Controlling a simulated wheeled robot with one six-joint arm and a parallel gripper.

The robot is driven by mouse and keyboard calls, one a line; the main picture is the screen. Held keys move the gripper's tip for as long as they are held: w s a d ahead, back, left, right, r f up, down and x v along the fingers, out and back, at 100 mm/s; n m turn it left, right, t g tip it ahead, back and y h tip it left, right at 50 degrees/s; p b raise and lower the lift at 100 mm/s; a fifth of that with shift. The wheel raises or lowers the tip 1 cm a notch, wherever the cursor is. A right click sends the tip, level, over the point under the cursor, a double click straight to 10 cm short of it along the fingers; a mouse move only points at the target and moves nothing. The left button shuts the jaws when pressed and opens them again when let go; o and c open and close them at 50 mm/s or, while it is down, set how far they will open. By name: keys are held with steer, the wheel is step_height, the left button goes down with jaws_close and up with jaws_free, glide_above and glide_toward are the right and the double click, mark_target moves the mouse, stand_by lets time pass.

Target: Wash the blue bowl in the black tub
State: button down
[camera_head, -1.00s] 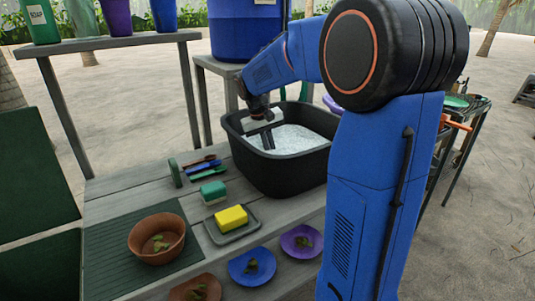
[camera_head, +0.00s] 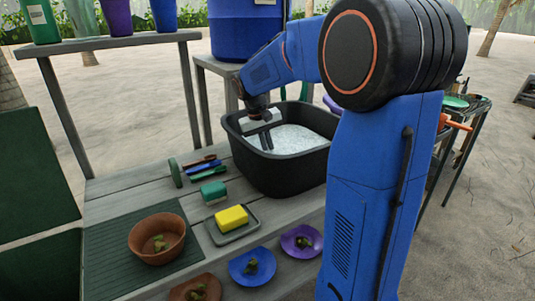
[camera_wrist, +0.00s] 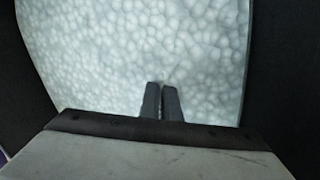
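The black tub (camera_head: 283,170) stands on the grey bench and is filled with white foam (camera_head: 300,138). No blue bowl shows in either view; whether one lies under the foam cannot be told. My gripper (camera_head: 267,145) points down inside the tub at its left part, fingers dipping into the foam. In the wrist view my gripper (camera_wrist: 161,90) has its two dark fingers close together, with a narrow gap. I see nothing between them, but their tips meet the foam. The foam (camera_wrist: 150,45) also fills the wrist view between dark tub walls.
A terracotta bowl (camera_head: 157,239) with scraps sits on a green mat (camera_head: 104,250). A yellow sponge (camera_head: 231,217) lies on a small tray. A green-and-white sponge (camera_head: 214,192) and brushes (camera_head: 208,172) lie left of the tub. Brown, blue (camera_head: 252,267) and purple plates hold scraps in front.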

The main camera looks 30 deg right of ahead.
steer(key=shift+d, duration=0.1)
step_height(320, 180, up, 20)
steer(key=shift+f, duration=0.25)
stand_by(1.8)
stand_by(0.9)
step_height(320, 180, up, 4)
steer(key=shift+f, duration=0.1)
stand_by(0.4)
